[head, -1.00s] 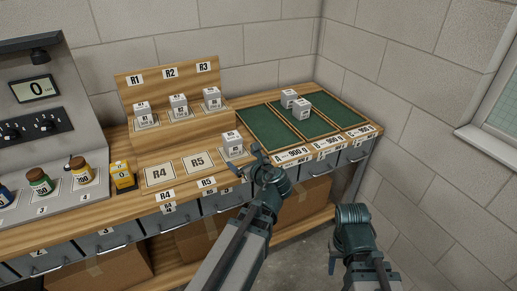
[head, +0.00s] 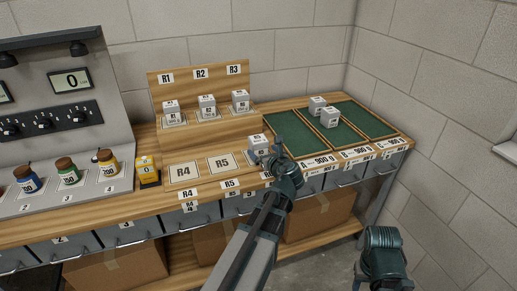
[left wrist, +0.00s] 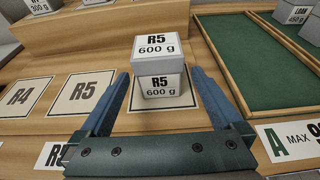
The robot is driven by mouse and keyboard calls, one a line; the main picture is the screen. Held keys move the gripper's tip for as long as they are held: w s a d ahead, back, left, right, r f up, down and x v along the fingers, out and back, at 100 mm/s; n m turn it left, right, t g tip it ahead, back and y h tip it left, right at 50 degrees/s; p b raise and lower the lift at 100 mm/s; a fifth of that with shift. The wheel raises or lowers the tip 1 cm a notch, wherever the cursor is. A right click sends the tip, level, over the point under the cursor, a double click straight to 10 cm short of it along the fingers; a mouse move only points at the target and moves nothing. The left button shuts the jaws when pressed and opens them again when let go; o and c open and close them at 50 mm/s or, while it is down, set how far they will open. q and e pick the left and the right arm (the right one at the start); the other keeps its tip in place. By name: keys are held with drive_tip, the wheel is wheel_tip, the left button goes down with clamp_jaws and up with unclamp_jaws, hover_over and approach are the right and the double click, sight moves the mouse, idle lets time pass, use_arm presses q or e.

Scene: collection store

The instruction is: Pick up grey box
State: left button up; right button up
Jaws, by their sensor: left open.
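A grey box (head: 257,146) marked R5 600 g stands on the wooden bench, right of the R5 square. It shows large in the left wrist view (left wrist: 160,84), upright on a pale square. My left gripper (head: 273,153) is open and beside this box in the head view. In the left wrist view its two fingers (left wrist: 158,82) point towards the box, one on each side, with gaps showing. My right arm (head: 383,250) is at the lower right, away from the bench; its jaws cannot be made out.
Similar grey boxes stand on the raised step (head: 213,130) behind. Two more stand on the green-lined trays (head: 288,131) at right. A yellow block (head: 148,170) and several jars (head: 67,172) are at left. The R4 square (head: 183,172) is bare.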

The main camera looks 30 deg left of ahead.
use_arm(q)
drive_tip(key=shift+a, duration=0.1)
drive_tip(key=x, duration=0.3)
drive_tip(key=b+x, duration=0.1)
drive_tip(key=x, duration=0.1)
drive_tip(key=shift+w+a+r, duration=0.15)
drive_tip(key=shift+r, duration=0.1)
drive_tip(key=shift+c, duration=0.2)
clamp_jaws()
